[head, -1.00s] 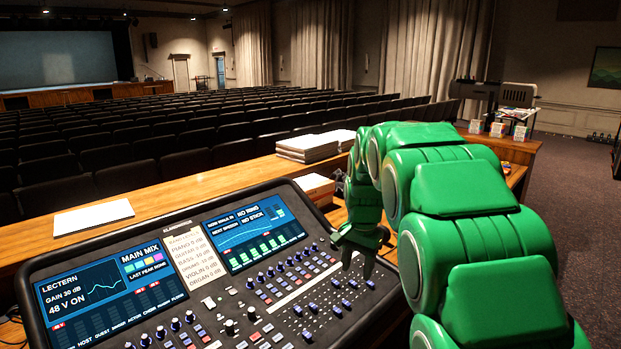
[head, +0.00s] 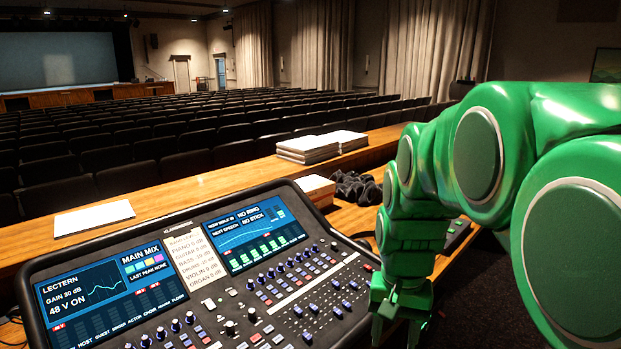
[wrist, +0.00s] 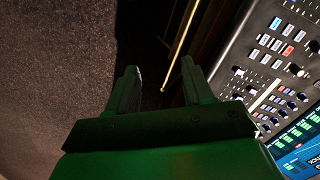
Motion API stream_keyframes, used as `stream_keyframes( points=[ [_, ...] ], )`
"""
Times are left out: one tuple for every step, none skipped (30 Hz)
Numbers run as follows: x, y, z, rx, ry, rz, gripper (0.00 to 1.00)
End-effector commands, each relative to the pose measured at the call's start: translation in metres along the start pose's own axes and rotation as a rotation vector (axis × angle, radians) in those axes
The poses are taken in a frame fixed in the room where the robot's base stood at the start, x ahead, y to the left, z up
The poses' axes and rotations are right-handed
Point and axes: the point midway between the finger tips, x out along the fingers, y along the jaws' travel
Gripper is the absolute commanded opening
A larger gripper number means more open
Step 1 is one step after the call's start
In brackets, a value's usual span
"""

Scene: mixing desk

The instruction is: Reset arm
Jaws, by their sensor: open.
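My green arm fills the right of the head view, folded close to the camera. My gripper (head: 398,325) points down beside the right edge of the mixing desk (head: 215,262). In the wrist view my gripper (wrist: 160,88) shows two fingers spread apart with nothing between them. Dark space and the carpet (wrist: 55,70) lie beyond the fingers. The mixing desk (wrist: 275,75) also shows at the right of the wrist view, beside the fingers.
The wooden counter (head: 170,205) holds paper stacks (head: 310,148), a flat sheet pile (head: 94,217), a box-like stack (head: 312,188) and a dark tangled bundle (head: 358,187). Rows of seats (head: 150,140) lie beyond the counter.

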Motion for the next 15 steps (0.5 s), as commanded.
stream_keyframes(
  points=[
    [0.001, 0.004, 0.013, -0.016, -0.003, 0.001, 0.51],
    [0.001, 0.007, 0.02, -0.026, -0.005, 0.002, 0.51],
    [0.003, 0.011, 0.029, -0.041, -0.008, 0.003, 0.51],
    [0.004, 0.013, 0.037, -0.051, -0.012, 0.005, 0.51],
    [0.006, 0.016, 0.044, -0.062, -0.016, 0.006, 0.51],
    [0.008, 0.019, 0.053, -0.077, -0.02, 0.008, 0.51],
    [0.009, 0.022, 0.06, -0.088, -0.021, 0.009, 0.51],
    [0.01, 0.024, 0.067, -0.099, -0.023, 0.009, 0.51],
    [0.012, 0.028, 0.077, -0.113, -0.027, 0.011, 0.51],
    [0.015, 0.03, 0.084, -0.124, -0.031, 0.012, 0.51],
    [0.017, 0.032, 0.091, -0.136, -0.036, 0.013, 0.51],
    [0.019, 0.035, 0.1, -0.15, -0.039, 0.014, 0.51],
    [0.021, 0.038, 0.107, -0.162, -0.04, 0.014, 0.51],
    [0.022, 0.04, 0.114, -0.173, -0.042, 0.015, 0.51],
    [0.026, 0.043, 0.123, -0.187, -0.047, 0.016, 0.51]
  ],
)
